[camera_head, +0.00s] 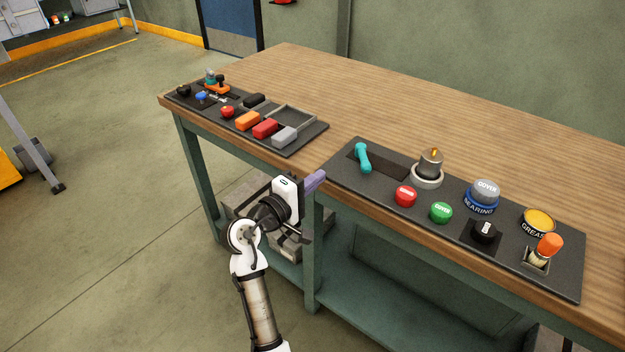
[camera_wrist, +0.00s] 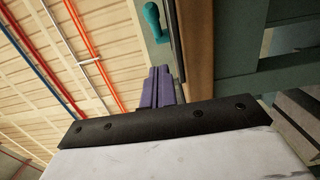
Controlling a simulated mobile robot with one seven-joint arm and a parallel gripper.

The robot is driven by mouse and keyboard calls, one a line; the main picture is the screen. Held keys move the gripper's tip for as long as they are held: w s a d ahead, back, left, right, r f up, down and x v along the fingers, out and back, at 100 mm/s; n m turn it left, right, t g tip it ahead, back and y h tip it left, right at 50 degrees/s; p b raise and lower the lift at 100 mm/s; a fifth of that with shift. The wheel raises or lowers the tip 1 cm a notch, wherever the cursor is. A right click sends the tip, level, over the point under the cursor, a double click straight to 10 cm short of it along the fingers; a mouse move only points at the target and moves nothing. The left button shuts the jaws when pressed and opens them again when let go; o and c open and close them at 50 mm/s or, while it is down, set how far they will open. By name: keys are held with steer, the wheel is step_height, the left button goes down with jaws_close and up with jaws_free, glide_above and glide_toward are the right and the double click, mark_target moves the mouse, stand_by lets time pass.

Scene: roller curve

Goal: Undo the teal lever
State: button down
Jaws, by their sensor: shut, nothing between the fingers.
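The teal lever (camera_head: 362,157) stands at the left end of the right-hand dark panel (camera_head: 330,160), beside a dark recess. It tilts slightly, with its rounded knob at the top. In the wrist view the teal lever (camera_wrist: 153,20) shows at the top, beyond my fingers. My gripper (camera_head: 316,180) is at the front edge of the bench, to the left of and nearer than the lever, apart from it. Its purple fingers (camera_wrist: 158,86) are together with nothing between them.
A second panel (camera_head: 290,148) lies left. The wooden top (camera_head: 400,110) behind is clear.

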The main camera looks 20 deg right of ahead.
mark_target(361, 164)
steer(key=p+x, duration=0.1)
steer(key=x, duration=0.5)
steer(key=shift+s+r, duration=0.1)
steer(key=shift+r, duration=0.05)
steer(key=d, duration=0.1)
steer(key=d+p, duration=0.1)
steer(key=d, duration=0.1)
steer(key=shift+s+d, duration=0.1)
steer(key=shift+s, duration=0.25)
steer(key=shift+d+p, duration=0.3)
steer(key=shift+s, duration=0.1)
steer(key=shift+s+d+n+t+y+p, duration=0.3)
steer(key=shift+d+n+t+y+p, duration=0.25)
steer(key=shift+t+p, duration=0.4)
steer(key=shift+s+d, duration=0.25)
steer(key=shift+d, duration=0.05)
steer(key=shift+a, duration=0.15)
